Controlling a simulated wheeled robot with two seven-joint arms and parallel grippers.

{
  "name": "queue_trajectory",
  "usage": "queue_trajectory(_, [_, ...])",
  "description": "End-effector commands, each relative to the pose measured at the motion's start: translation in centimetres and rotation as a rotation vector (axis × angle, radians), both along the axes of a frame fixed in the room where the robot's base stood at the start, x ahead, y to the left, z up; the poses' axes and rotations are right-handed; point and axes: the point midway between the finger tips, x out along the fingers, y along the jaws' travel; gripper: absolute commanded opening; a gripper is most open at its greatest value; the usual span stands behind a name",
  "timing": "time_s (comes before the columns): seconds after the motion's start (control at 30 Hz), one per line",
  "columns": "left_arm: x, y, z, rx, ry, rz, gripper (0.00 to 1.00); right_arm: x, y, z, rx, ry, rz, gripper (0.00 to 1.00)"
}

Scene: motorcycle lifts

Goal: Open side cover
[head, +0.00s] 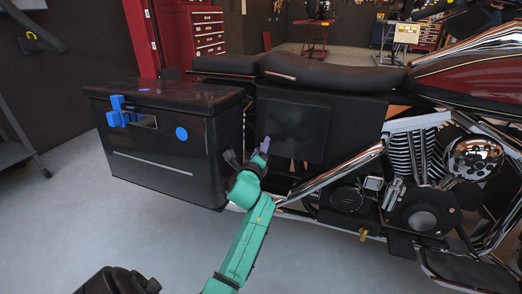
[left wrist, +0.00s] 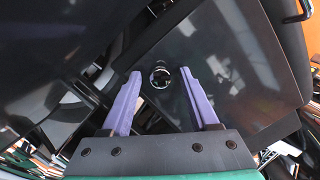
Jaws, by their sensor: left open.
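The side cover (head: 345,120) is a flat black panel below the seat of the motorcycle. In the left wrist view the dark panel (left wrist: 230,65) fills much of the picture, with a small round chrome-ringed piece (left wrist: 160,78) on it. My left gripper (head: 266,146), with purple fingers on a green arm, is in front of the cover's lower left part. In the left wrist view its fingers (left wrist: 160,73) stand apart, one on each side of the round piece; I cannot tell whether they touch the panel. My right gripper is not in view.
A black side case (head: 150,170) with a blue handle (head: 122,112) and a blue disc (head: 182,133) hangs left of the cover. The seat (head: 330,72) is above. The chrome engine (head: 425,155) and pipes are to the right.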

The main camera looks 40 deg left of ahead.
Motion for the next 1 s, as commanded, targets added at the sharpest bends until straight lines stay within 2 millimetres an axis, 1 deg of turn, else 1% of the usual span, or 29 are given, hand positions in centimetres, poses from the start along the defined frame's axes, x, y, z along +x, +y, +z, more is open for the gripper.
queue_trajectory(0.23, [0.06, 0.02, 0.01, 0.000, 0.000, 0.000, 0.61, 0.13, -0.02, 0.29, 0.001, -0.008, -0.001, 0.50])
queue_trajectory(0.27, [0.05, 0.02, 0.01, 0.000, 0.000, 0.000, 0.53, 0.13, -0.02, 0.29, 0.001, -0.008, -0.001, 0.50])
queue_trajectory(0.3, [0.05, 0.01, 0.00, 0.000, 0.000, 0.000, 0.38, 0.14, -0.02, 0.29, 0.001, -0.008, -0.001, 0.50])
queue_trajectory(0.37, [0.05, 0.01, 0.00, 0.000, 0.000, 0.000, 0.15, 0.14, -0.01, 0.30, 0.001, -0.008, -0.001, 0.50])
queue_trajectory(0.4, [0.04, 0.01, -0.01, 0.000, 0.000, 0.000, 0.00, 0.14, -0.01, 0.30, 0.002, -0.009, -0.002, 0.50])
queue_trajectory(1.0, [0.03, 0.02, -0.09, -0.001, 0.001, 0.000, 0.00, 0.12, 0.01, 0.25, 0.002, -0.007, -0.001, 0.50])
